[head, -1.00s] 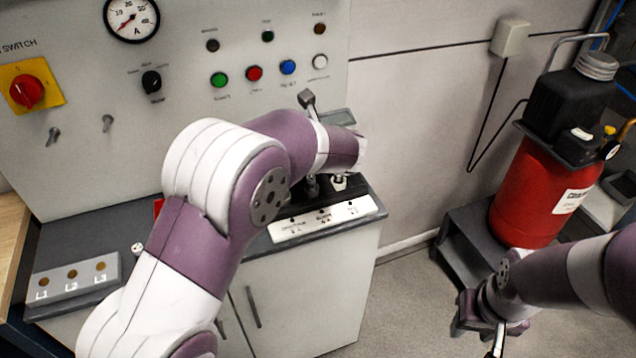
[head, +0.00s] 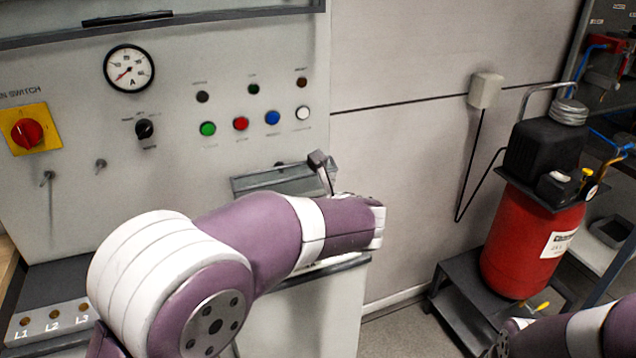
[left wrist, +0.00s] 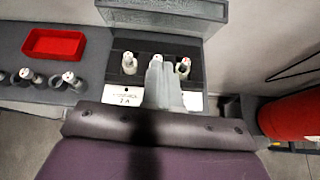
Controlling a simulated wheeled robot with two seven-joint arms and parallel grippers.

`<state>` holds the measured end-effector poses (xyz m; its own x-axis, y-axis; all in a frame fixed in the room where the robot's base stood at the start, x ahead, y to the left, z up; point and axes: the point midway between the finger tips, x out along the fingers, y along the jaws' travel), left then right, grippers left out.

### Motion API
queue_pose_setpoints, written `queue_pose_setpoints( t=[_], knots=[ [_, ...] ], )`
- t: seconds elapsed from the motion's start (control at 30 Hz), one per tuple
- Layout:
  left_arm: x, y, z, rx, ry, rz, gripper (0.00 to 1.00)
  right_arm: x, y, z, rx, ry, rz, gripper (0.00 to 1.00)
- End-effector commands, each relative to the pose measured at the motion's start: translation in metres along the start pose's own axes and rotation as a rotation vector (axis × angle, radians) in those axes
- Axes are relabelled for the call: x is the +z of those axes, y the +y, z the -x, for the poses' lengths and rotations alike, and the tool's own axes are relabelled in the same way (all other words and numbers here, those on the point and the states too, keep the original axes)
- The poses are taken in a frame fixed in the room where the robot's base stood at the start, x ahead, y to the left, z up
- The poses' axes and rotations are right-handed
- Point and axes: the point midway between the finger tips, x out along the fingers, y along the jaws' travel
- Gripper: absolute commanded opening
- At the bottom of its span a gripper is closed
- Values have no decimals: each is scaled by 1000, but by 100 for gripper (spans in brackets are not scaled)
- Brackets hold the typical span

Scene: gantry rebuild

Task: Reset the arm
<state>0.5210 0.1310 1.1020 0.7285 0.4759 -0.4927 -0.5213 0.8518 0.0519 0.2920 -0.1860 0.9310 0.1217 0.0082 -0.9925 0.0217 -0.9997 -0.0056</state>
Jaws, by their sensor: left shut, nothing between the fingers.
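My left arm (head: 235,255) reaches across the cabinet front in the head view, and its wrist end hides the left gripper there. In the left wrist view my left gripper (left wrist: 163,85) shows as two pale grey fingers, shut and empty. The fingers appear in front of a black block (left wrist: 118,78) with several white-topped posts; whether they touch it cannot be told. My right arm (head: 590,330) shows only in the bottom right corner of the head view, and its gripper is not visible.
The control panel (head: 60,80) stands behind my left arm. A red tank (head: 530,235) stands on a dark stand (head: 455,290) at right.

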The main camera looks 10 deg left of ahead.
Motion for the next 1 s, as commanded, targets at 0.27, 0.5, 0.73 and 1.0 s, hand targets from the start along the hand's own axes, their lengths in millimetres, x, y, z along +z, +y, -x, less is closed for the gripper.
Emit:
queue_pose_setpoints(
  t=[0.27,0.5,0.73,1.0],
  knots=[
    [-78,-63,40,-655,-450,-1942,0,-2,0,16,0,0,0,43],
    [-194,95,86,1124,615,2433,0,-5,0,43,0,0,0,43],
    [-187,156,90,1174,487,2370,0,-7,0,59,0,0,0,43],
    [-189,156,88,1175,487,2376,0,-7,0,57,0,0,0,43]
  ],
)
